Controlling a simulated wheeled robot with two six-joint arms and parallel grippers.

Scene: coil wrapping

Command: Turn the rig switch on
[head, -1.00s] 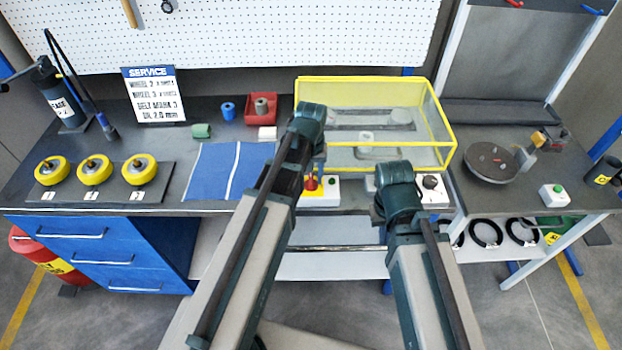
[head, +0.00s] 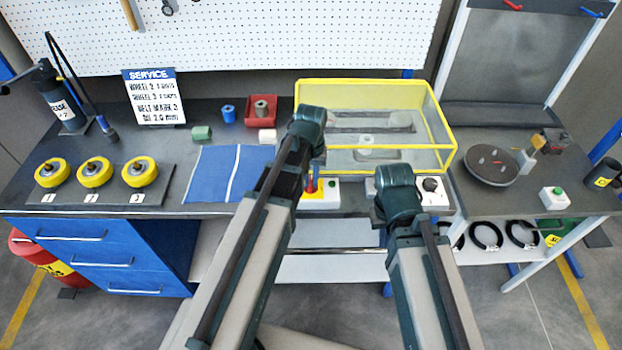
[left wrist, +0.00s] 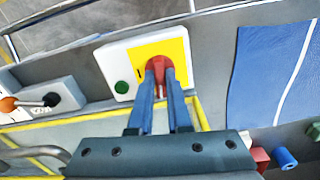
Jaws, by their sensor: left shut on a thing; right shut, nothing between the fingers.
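The rig switch is a red knob (left wrist: 160,64) on a yellow plate, on a white box (left wrist: 116,58) with a green button beside it. In the head view the box (head: 332,194) stands at the bench front, before the yellow-framed case. My left gripper (left wrist: 160,84) has its blue fingers shut on the red knob, seen from above in the left wrist view. In the head view it is mostly hidden by my left wrist. My right gripper (head: 378,214) is over the bench front to the right, shut and empty, its fingertips hidden behind my right wrist.
The yellow-framed clear case (head: 448,158) stands right behind the switch. A blue mat (head: 212,172) lies to the left. A round turntable (head: 490,165) stands on the right bench.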

